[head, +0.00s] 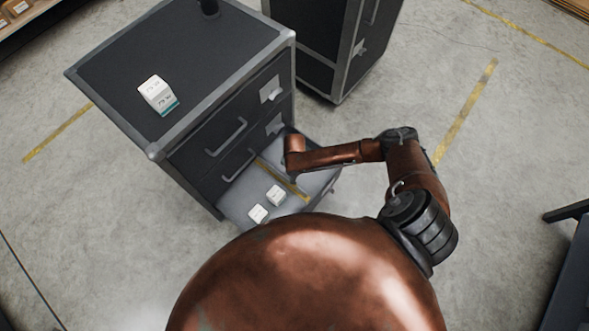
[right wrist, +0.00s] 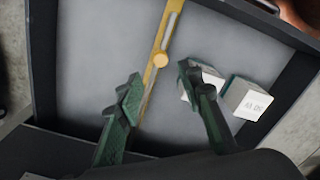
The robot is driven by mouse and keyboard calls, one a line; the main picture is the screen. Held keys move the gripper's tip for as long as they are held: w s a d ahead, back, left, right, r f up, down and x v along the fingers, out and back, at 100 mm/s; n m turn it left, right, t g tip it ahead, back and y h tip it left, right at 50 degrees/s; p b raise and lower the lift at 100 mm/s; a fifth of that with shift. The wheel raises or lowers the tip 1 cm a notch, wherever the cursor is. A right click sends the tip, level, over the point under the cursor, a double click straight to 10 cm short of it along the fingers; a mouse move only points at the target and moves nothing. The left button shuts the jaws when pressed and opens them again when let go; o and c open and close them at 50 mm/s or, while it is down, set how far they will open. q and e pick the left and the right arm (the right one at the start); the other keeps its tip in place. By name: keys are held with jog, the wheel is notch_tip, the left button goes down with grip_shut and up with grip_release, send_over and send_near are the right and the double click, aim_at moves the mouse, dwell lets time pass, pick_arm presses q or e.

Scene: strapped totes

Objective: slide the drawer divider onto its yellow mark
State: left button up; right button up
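The drawer (head: 235,203) of the dark cabinet is pulled open. Nothing shows gripped. In the head view my right arm hides most of this gripper. My left gripper is out of view.
Two small white boxes (head: 276,195) (head: 258,214) lie in the drawer on one side of the strip; the right finger is close to them in the wrist view. A second cabinet (head: 330,40) stands behind.

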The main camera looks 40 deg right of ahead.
jog(key=shift+r, duration=1.95)
